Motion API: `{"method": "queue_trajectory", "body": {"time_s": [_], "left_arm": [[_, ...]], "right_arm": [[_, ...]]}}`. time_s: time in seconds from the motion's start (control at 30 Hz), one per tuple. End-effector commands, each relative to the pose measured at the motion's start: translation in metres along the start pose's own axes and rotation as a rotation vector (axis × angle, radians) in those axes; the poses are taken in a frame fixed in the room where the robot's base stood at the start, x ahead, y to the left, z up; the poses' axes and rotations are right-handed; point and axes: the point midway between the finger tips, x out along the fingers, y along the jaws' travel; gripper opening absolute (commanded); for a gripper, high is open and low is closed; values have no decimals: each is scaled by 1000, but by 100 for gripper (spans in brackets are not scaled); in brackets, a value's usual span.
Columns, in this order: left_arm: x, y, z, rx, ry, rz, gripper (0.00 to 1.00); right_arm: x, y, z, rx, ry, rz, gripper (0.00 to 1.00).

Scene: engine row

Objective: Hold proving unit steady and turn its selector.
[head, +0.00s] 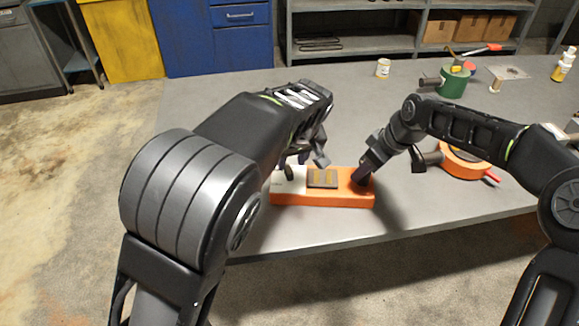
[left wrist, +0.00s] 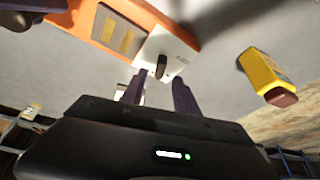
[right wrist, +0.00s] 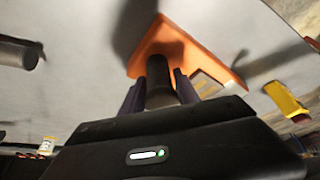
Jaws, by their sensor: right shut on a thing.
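The proving unit (head: 325,200) is an orange box lying near the table's front edge. It has a white panel (head: 287,183) at its left end and a plate with two brass strips in the middle. Its selector, a small dark knob (left wrist: 161,67), stands on the white panel in the left wrist view. My left gripper (left wrist: 158,84) is open, its fingertips close to the knob on either side, apart from it as far as I can tell. My right gripper (right wrist: 160,82) is shut on a dark round post (right wrist: 163,62) at the unit's right end.
A yellow bottle (left wrist: 262,72) stands near the white panel end. An orange round item (head: 462,165) with a dark cylinder lies right of my right gripper. A green canister (head: 453,83) and a small jar (head: 383,68) stand at the back. The grey tabletop (head: 355,110) between is clear.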

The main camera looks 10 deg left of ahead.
Motion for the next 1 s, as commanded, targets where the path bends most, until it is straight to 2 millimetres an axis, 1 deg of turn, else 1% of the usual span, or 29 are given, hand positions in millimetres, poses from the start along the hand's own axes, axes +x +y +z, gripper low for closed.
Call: {"method": "queue_trajectory", "body": {"time_s": [0.03, 0.1, 0.2, 0.3, 0.43, 0.63, 0.67, 1.0], "left_arm": [[11, -1, 0, 0, -2, -3, 36], [23, -1, 0, -1, -1, -3, 36], [37, -1, 0, -1, 0, -2, 36], [45, 0, 0, 0, -1, 0, 36], [48, 0, 0, 1, 0, 1, 36], [48, 0, 0, 1, 0, 1, 36], [48, 0, 0, 0, 0, 1, 35], [48, 0, 0, 0, 0, 1, 7]], "right_arm": [[0, 0, -1, 0, 1, 0, 0], [0, 0, -1, 0, 1, 0, 0], [0, 0, -1, 0, 1, 0, 0], [0, 0, -1, 0, 1, 0, 0], [0, 0, 0, 0, 1, 1, 0], [0, 0, 0, 0, 1, 0, 0], [0, 0, 0, 0, 1, 0, 0], [0, 0, 0, 0, 1, 0, 0]]}}
